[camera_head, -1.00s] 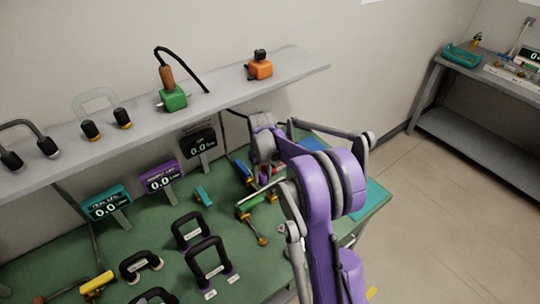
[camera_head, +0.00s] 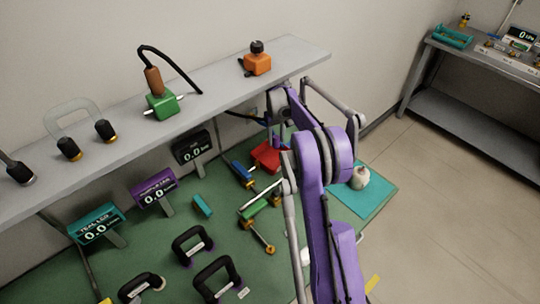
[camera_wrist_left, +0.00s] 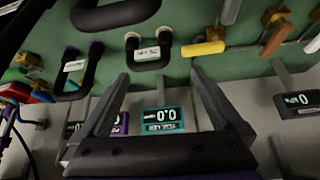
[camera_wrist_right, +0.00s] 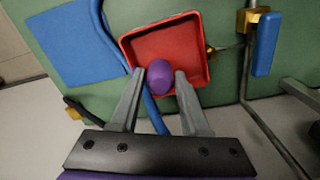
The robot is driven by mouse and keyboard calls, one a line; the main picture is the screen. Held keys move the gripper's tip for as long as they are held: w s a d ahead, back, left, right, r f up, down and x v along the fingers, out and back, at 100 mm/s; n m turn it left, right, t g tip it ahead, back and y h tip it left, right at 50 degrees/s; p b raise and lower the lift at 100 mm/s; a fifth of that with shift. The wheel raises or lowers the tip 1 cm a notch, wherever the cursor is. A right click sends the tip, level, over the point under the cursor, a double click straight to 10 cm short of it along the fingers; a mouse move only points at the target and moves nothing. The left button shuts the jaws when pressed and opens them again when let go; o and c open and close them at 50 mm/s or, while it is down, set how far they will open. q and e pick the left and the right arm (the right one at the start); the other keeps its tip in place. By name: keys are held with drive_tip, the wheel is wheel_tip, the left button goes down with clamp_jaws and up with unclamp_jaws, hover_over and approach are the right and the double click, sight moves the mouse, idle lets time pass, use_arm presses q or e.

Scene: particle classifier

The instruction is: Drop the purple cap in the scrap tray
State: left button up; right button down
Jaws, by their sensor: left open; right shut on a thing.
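The purple cap (camera_wrist_right: 158,80) shows in the right wrist view between the fingertips of my right gripper (camera_wrist_right: 160,74), which is shut on it. The cap appears over the inside of the red tray (camera_wrist_right: 199,46), probably the scrap tray; its height above the floor of the tray is hard to tell. In the head view the red tray (camera_head: 266,154) lies near the back of the green bench, partly hidden by my right arm. The cap is hidden there. My left gripper (camera_wrist_left: 158,74) is open and empty, facing the bench with the teal display (camera_wrist_left: 161,120).
A blue cable (camera_wrist_right: 151,108) runs beside the red tray and a blue mat (camera_wrist_right: 72,45) lies left of it. A blue-handled valve (camera_wrist_right: 265,45) stands right of it. The grey shelf (camera_head: 215,101) overhangs the bench. Black handles (camera_head: 192,245) stand toward the front.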

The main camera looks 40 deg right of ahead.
drive_tip(key=shift+w+d+r, duration=0.1)
drive_tip(key=shift+d+r, duration=0.1)
drive_tip(key=shift+d, duration=0.1)
drive_tip(key=b, duration=0.2)
hover_over(276, 157)
drive_tip(key=f, duration=0.4)
drive_tip(key=shift+w+d+f, duration=0.1)
drive_tip(key=shift+d+f, duration=0.15)
drive_tip(key=shift+a+f, duration=0.15)
drive_tip(key=shift+f, duration=0.25)
use_arm(q)
drive_tip(key=shift+s+f, duration=0.3)
drive_tip(key=shift+f, duration=0.35)
drive_tip(key=shift+s+f, duration=0.25)
drive_tip(key=shift+f, duration=0.35)
use_arm(e)
drive_tip(key=shift+c, duration=1.5)
unclamp_jaws()
